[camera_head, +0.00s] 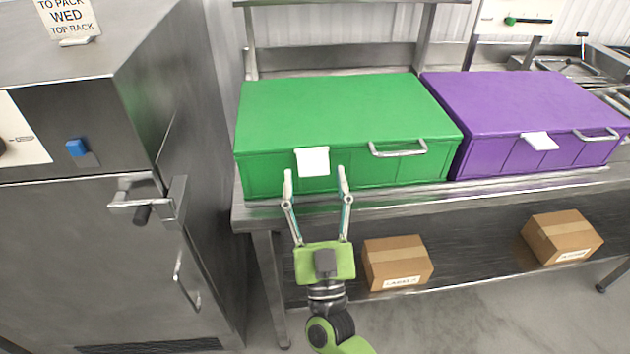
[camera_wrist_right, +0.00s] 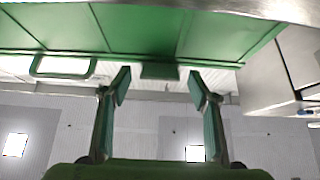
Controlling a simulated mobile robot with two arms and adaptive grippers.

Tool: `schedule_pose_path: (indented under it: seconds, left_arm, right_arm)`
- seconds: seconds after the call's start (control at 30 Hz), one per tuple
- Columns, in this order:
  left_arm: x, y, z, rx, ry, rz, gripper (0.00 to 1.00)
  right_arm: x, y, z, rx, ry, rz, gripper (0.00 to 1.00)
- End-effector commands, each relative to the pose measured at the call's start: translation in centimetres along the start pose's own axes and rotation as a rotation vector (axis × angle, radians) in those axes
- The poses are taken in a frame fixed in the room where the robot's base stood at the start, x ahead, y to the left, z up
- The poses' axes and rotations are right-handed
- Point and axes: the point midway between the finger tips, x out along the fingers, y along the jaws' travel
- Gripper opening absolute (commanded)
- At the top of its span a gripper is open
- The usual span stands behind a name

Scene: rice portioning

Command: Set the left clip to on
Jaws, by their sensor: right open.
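A green box (camera_head: 340,110) stands on the metal bench, its lid down. A white flap, which looks like the left clip (camera_head: 312,161), sits on its front near the left end. In the right wrist view a small dark green piece (camera_wrist_right: 160,70) juts from the box edge between the fingers; it may be the same clip. My right gripper (camera_head: 315,172) is open and empty, its two fingertips pointing at the box front, one to each side of the clip. I cannot tell whether they touch it. My left gripper is not in view.
A purple box (camera_head: 520,100) with a similar white flap (camera_head: 540,141) stands to the right. A metal handle (camera_head: 398,149) is on the green box's front. A steel cabinet (camera_head: 80,240) stands close on the left. Cardboard boxes (camera_head: 397,262) are on the lower shelf.

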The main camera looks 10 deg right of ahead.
Motion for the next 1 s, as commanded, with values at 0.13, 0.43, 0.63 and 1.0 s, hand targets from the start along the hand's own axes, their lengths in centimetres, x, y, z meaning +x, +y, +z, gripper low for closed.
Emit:
schedule_pose_path:
  seconds: [0.13, 0.43, 0.63, 1.0]
  left_arm:
    - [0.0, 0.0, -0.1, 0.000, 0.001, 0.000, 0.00]
    - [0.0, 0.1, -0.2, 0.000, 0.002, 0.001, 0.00]
    - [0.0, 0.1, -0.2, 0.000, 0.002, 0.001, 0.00]
    - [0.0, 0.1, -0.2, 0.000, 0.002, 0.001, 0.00]
  right_arm:
    - [-1.9, 0.0, 0.2, 0.000, -0.005, -0.001, 0.56]
    - [-8.2, 0.0, 0.1, -0.001, -0.005, -0.002, 0.56]
    - [-11.1, 0.0, 0.1, -0.001, -0.003, -0.001, 0.56]
    - [-11.9, 0.0, 0.0, 0.000, 0.000, -0.001, 0.56]
